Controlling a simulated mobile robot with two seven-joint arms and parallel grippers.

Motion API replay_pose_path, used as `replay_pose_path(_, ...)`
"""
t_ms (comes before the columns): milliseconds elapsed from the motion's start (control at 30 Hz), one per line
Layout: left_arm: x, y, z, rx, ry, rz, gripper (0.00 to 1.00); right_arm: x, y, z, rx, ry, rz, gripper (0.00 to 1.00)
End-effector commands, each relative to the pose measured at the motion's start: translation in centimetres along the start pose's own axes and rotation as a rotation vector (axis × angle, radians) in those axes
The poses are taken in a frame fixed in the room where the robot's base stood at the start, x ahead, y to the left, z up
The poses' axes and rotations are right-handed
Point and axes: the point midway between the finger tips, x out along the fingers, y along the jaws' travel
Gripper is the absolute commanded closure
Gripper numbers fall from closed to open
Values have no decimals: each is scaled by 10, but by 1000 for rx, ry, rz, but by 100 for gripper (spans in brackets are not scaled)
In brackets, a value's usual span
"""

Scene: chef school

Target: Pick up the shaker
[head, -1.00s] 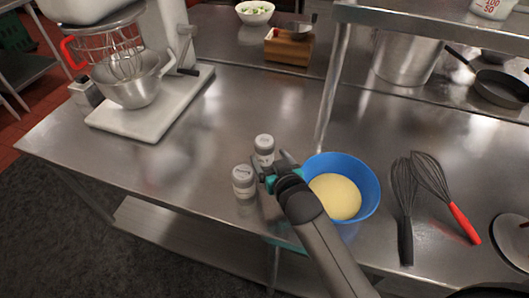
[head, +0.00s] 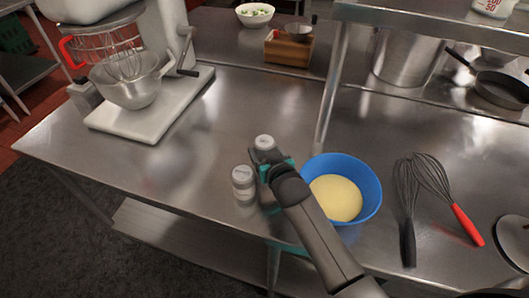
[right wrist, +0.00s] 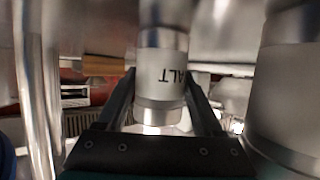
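Two small shakers with white labels and grey caps stand upright on the steel worktop. One shaker (head: 265,142) is at my right gripper's tip in the head view, its lower body hidden by the gripper. In the right wrist view this shaker (right wrist: 162,72) appears upside down, with lettering that reads like "SALT". My right gripper (head: 262,156) is open, with a finger on each side of it; I cannot tell if they touch it. The second shaker (head: 243,183) stands just left of the gripper, and shows large at the right wrist view's right edge (right wrist: 285,95). My left gripper is not in view.
A blue bowl (head: 372,195) of pale yellow contents is close on the right of my right arm. Two whisks (head: 406,200) lie farther right. A stand mixer (head: 150,115) is at the back left. The worktop (head: 225,125) left of the shakers is clear.

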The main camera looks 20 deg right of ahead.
Motion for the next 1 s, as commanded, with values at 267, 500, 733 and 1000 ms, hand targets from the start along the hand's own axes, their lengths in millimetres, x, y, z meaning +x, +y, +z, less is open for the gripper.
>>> replay_pose_path(267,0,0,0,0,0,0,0,0,0,0,0,0,0,67)
replay_pose_path(500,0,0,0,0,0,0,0,0,0,0,0,-1,0,94)
replay_pose_path(733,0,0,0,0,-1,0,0,0,0,-1,0,2,0,99)
replay_pose_path(1000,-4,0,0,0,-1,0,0,-5,0,-14,0,5,0,99)
